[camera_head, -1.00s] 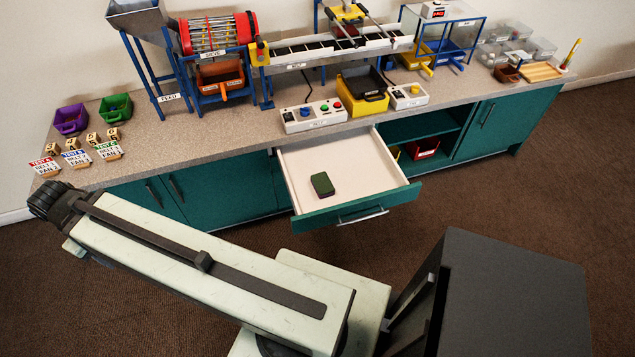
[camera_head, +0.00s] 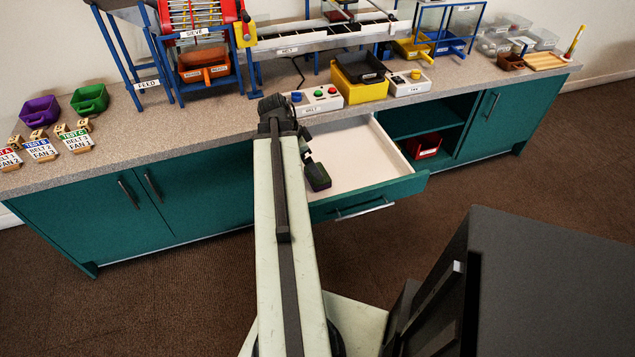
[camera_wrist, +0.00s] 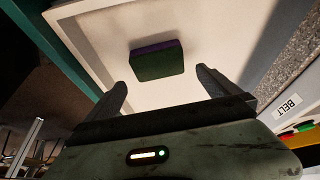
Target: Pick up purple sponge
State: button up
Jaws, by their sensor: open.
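The sponge (camera_wrist: 157,61) lies flat in the open white drawer (camera_wrist: 92,32); it has a dark green top and a purple layer along its side. In the head view the sponge (camera_head: 318,177) shows beside my arm, partly covered by it. My gripper (camera_wrist: 160,88) is open in the wrist view, its two dark fingers spread wide. The sponge is beyond the fingertips, roughly centred between them, and nothing is held. In the head view my arm hides most of the gripper and the drawer's left part.
The teal drawer front (camera_head: 370,197) stands out from the cabinet. The counter above holds a BELT control box (camera_head: 318,99) and a yellow bin (camera_head: 359,89). An open shelf with a red bin (camera_head: 424,146) is right of the drawer. The drawer floor around the sponge is clear.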

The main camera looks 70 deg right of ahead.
jog(key=b+x, duration=0.7)
jog(key=x, duration=0.1)
jog(key=shift+w+a+f+b, duration=0.1)
jog(key=shift+a+f+b, duration=0.05)
jog(key=shift+a+b, duration=0.15)
jog(key=shift+r, duration=0.2)
jog(key=c, duration=1)
